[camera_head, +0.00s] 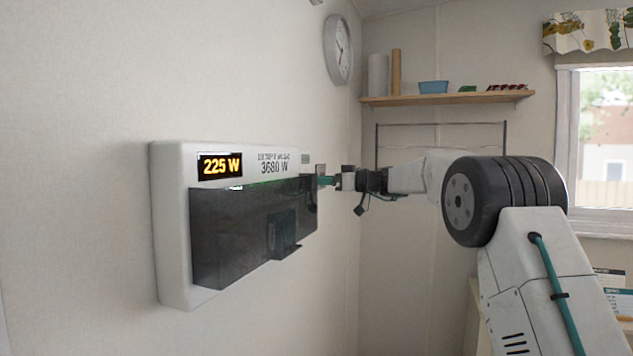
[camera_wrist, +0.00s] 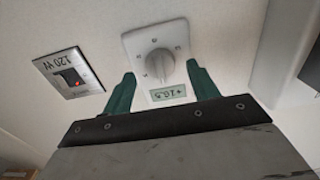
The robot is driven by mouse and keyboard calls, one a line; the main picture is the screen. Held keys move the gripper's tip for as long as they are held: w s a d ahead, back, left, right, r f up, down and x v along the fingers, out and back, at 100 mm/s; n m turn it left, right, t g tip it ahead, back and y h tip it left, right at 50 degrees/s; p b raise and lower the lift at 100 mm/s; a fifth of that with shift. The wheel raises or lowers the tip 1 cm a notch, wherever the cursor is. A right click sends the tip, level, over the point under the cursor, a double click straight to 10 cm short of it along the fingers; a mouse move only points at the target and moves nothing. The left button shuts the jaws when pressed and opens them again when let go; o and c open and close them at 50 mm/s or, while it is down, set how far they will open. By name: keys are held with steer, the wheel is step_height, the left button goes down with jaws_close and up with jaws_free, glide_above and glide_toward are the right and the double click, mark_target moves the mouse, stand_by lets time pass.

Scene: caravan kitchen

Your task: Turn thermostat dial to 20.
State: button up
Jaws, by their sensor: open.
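The thermostat dial (camera_wrist: 160,63) is a round light-grey knob on a white wall plate (camera_wrist: 143,40) in the wrist view. Several small marks surround the knob. A small display (camera_wrist: 168,93) on the plate appears upside down and seems to read 16.5. My gripper (camera_wrist: 162,82) is open, with one green finger on each side of the display and the tips near the knob's sides. I cannot tell whether they touch it. In the head view my gripper (camera_head: 326,181) is at the wall past the meter box, which hides most of the thermostat.
A switch plate marked 120 W (camera_wrist: 70,74) with a red light sits left of the dial in the wrist view. In the head view, a meter box (camera_head: 172,225) showing 225 W juts from the wall. A shelf (camera_head: 450,98) and a clock (camera_head: 338,50) are higher up.

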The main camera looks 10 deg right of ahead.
steer(key=shift+x, duration=0.95)
steer(key=c, duration=1)
steer(key=shift+m, duration=0.4)
steer(key=m, duration=2.3)
